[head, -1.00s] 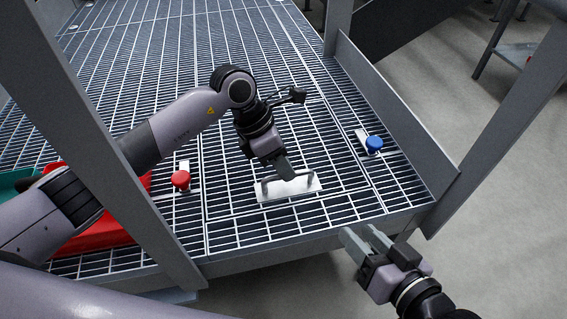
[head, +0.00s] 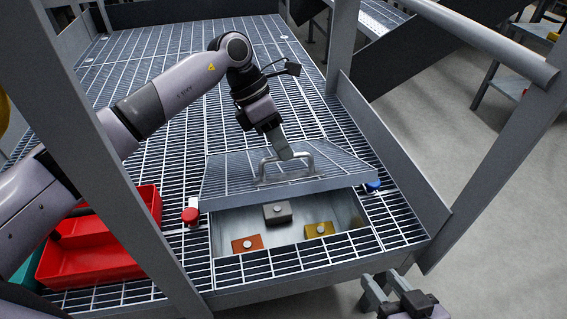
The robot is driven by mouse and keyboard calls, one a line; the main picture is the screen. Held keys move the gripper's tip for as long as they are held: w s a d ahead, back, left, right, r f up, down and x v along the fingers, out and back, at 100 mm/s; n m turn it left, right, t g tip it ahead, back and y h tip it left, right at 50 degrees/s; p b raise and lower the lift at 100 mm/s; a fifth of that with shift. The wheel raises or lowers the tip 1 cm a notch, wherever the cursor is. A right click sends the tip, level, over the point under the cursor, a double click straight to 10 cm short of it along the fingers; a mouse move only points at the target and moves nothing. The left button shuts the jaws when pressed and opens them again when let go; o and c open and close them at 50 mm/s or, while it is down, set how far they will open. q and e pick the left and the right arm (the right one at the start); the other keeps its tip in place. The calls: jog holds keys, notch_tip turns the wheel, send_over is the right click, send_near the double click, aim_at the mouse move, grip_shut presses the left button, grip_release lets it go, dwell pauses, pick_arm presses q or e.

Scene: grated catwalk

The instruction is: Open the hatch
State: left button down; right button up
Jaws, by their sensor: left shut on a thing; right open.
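The grated hatch (head: 235,172) is tilted up, its near edge raised above the catwalk and its far edge low. My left gripper (head: 288,153) is shut on the hatch's handle (head: 262,172), a metal bar on a plate near the raised edge. Below it an open recess (head: 350,212) shows, holding an orange block (head: 240,245), a dark grey block (head: 272,218) and a yellow block (head: 314,232). A red knob (head: 190,216) stands left of the hatch and a blue knob (head: 373,185) right of it, partly hidden. My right gripper (head: 374,292) is open and empty in front of the catwalk edge.
A red bin (head: 85,266) stands on the grating at the left, with a teal bin (head: 25,276) beside it, partly hidden. Grey posts (head: 342,40) and a rail (head: 480,40) frame the catwalk. The grating (head: 180,60) behind the hatch is clear.

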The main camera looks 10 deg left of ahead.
pick_arm(q)
jog(key=shift+w+a+r, duration=0.45)
jog(key=shift+w, duration=0.3)
jog(key=shift+w+a+r, duration=0.4)
jog(key=shift+w, duration=0.3)
pick_arm(e)
jog(key=shift+d+r, duration=0.2)
jog(key=shift+d, duration=0.15)
jog(key=shift+s, duration=0.1)
pick_arm(q)
jog(key=c, duration=1.5)
grip_release()
jog(key=shift+f, duration=0.1)
jog(key=o, duration=0.4)
jog(key=shift+w+f, duration=0.1)
jog(key=shift+w, duration=0.1)
pick_arm(e)
jog(key=shift+f, duration=0.25)
pick_arm(q)
jog(key=shift+p, duration=0.3)
jog(key=shift+r, duration=0.25)
pick_arm(e)
jog(key=shift+r, duration=0.15)
